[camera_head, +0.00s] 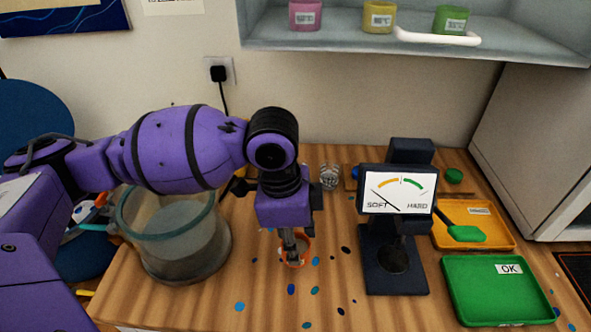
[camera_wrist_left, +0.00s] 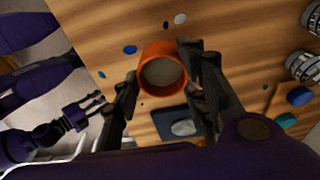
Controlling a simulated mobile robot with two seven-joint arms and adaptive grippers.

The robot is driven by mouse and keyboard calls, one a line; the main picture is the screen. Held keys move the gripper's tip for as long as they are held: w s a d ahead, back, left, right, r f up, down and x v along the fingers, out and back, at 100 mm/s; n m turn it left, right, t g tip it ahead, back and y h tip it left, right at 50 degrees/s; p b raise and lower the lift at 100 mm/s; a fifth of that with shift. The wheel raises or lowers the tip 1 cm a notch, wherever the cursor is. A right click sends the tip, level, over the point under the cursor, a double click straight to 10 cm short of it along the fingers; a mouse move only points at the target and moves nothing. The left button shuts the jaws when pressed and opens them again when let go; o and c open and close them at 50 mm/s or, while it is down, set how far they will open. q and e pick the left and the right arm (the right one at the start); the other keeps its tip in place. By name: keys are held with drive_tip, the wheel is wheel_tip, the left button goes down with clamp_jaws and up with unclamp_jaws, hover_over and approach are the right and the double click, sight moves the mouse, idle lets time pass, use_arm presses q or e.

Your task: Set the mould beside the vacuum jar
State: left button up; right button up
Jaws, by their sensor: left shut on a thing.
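The mould, an orange round cup with grey-brown inside (camera_wrist_left: 163,76), is between the fingers of my left gripper (camera_wrist_left: 165,88) in the left wrist view. In the head view the mould (camera_head: 305,247) shows as an orange rim below my left gripper (camera_head: 290,250), which is shut on it. The mould looks upright; I cannot tell whether it touches the table. The vacuum jar (camera_head: 170,240), a wide clear cylinder with a greenish rim, stands to the left, apart from the mould and partly behind my left arm. My right gripper (camera_wrist_left: 98,106) shows small in the wrist view, its fingers apart.
A dark gauge marked SOFT and HARD (camera_head: 398,190) stands right of the mould. Beyond it are an orange tray (camera_head: 505,237) and a green OK tray (camera_head: 500,290). A small clear cup (camera_head: 329,178) stands behind. Coloured spots dot the wooden table (camera_head: 215,310).

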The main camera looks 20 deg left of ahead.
use_arm(q)
wheel_tip(320, 180, down, 4)
drive_tip(key=shift+f, duration=0.2)
use_arm(e)
drive_tip(key=shift+w+a, duration=0.1)
drive_tip(key=shift+w, duration=0.25)
drive_tip(key=shift+w, duration=0.1)
use_arm(q)
drive_tip(key=o, duration=1.2)
drive_tip(key=shift+f, duration=0.1)
